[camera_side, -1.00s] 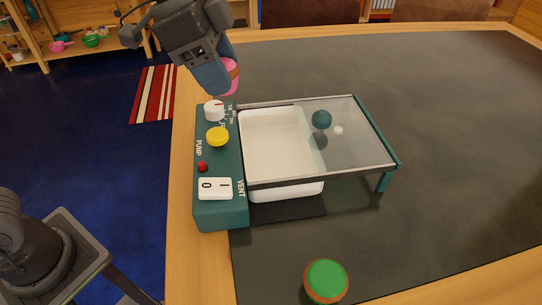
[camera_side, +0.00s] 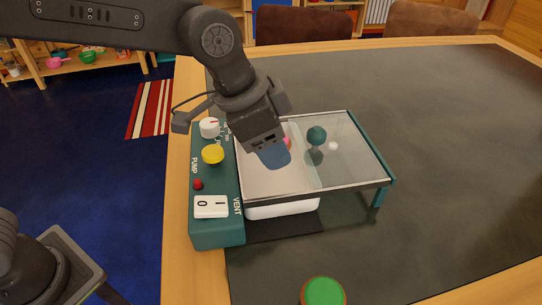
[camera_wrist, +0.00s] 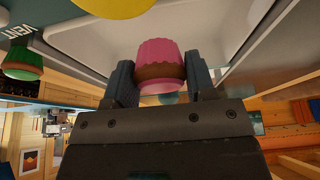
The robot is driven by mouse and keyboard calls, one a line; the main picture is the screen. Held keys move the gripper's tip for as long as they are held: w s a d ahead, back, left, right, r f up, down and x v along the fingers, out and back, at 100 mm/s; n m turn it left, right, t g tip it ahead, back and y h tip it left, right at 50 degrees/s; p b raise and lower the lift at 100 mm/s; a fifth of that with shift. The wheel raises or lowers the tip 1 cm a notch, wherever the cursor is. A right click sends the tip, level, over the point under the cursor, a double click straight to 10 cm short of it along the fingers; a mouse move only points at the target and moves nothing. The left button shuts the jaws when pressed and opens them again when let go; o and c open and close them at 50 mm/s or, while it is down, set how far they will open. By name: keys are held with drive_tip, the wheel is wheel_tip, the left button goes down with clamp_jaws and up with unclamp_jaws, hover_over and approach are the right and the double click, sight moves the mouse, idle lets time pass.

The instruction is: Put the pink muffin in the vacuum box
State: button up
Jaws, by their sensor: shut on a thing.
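The pink muffin (camera_wrist: 160,62) is held between the two fingers of my gripper (camera_wrist: 160,82) in the wrist view. It has a pink top and base with a brown band. In the side view my gripper (camera_side: 274,156) is over the open left part of the vacuum box, and only a sliver of the muffin (camera_side: 287,142) shows behind the fingers. The vacuum box (camera_side: 217,230) is teal with a white tray (camera_side: 270,184). Its clear lid (camera_side: 350,160) with a dark knob is slid to the right, leaving the tray's left part open. I cannot tell the muffin's exact height.
The box's left panel carries a white dial (camera_side: 209,127), a yellow button (camera_side: 212,154), a red light (camera_side: 198,184) and a white rocker switch (camera_side: 211,206). A green-topped muffin (camera_side: 323,291) stands near the front. The dark table (camera_side: 450,130) is clear on the right.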

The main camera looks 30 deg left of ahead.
drive_tip(key=shift+f, duration=1.8)
drive_tip(key=shift+f, duration=0.15)
drive_tip(key=o, duration=0.9)
drive_tip(key=v, duration=1.2)
drive_tip(key=shift+r, duration=0.25)
drive_tip(key=s+a+f+n+y, duration=0.1)
drive_tip(key=s+a+f+n, duration=0.1)
drive_tip(key=a, duration=0.5)
drive_tip(key=s+a+f+n+t+y, duration=0.1)
drive_tip(key=s+a+f+n, duration=0.2)
drive_tip(key=a, duration=0.4)
drive_tip(key=s+a+f+n+t+y, duration=0.1)
drive_tip(key=s+a+f+n, duration=0.2)
drive_tip(key=s+a, duration=0.3)
drive_tip(key=shift+s+a+f+n, duration=0.1)
drive_tip(key=shift+a+f+n, duration=0.1)
drive_tip(key=shift+a+n, duration=0.45)
